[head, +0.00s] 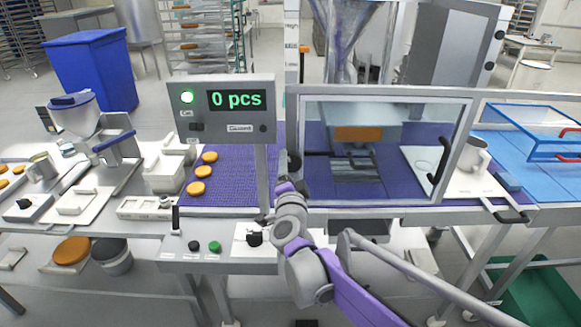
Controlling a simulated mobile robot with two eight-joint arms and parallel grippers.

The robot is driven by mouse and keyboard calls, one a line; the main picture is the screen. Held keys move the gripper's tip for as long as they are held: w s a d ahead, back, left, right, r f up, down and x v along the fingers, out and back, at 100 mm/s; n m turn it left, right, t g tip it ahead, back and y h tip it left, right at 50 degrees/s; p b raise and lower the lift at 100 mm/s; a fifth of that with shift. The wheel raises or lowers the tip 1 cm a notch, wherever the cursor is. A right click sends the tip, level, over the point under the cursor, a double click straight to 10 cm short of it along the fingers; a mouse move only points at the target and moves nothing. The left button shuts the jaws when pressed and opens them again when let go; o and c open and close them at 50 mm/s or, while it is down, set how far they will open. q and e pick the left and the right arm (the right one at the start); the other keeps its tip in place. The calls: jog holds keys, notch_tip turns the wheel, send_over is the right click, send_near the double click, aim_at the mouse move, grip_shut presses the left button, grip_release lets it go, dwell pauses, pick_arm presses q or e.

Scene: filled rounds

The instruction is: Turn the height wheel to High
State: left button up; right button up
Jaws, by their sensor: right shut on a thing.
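The height wheel (293,160) shows as a small dark shape on the left post of the forming machine, left of the glazed guard. My right gripper (288,176) reaches up to it from below and is shut on it. The fingers and wrist hide much of the wheel, so its setting cannot be read. A post with a printed scale (291,20) rises above, and a small orange mark (304,48) is beside it. My left gripper is not in view.
A display (236,100) reads 0 pcs, with a green lamp lit. Several orange rounds (203,172) lie on the purple belt (234,176). A control panel (180,254) with black and green buttons is below. A glazed guard (448,110) stands right of the wheel.

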jog(key=m, duration=0.6)
jog(key=shift+r+h+p, duration=0.1)
jog(key=shift+h+p, duration=0.2)
jog(key=shift+h, duration=0.1)
jog(key=m+p, duration=0.1)
jog(key=m, duration=0.4)
jog(key=shift+a+r+m, duration=0.1)
jog(key=shift+r+m, duration=0.05)
jog(key=shift+m, duration=0.25)
jog(key=m+p, duration=0.1)
jog(key=m, duration=0.4)
jog(key=shift+r+m+h, duration=0.1)
jog(key=shift+m+h, duration=0.2)
jog(key=shift+m, duration=0.1)
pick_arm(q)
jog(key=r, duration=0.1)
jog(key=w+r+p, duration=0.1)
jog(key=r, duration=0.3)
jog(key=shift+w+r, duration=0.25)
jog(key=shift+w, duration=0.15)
pick_arm(e)
jog(key=m, duration=0.5)
jog(key=shift+g, duration=0.4)
jog(key=shift+m, duration=0.3)
jog(key=o, duration=1.3)
jog(key=shift+o, duration=0.2)
jog(key=shift+s, duration=0.1)
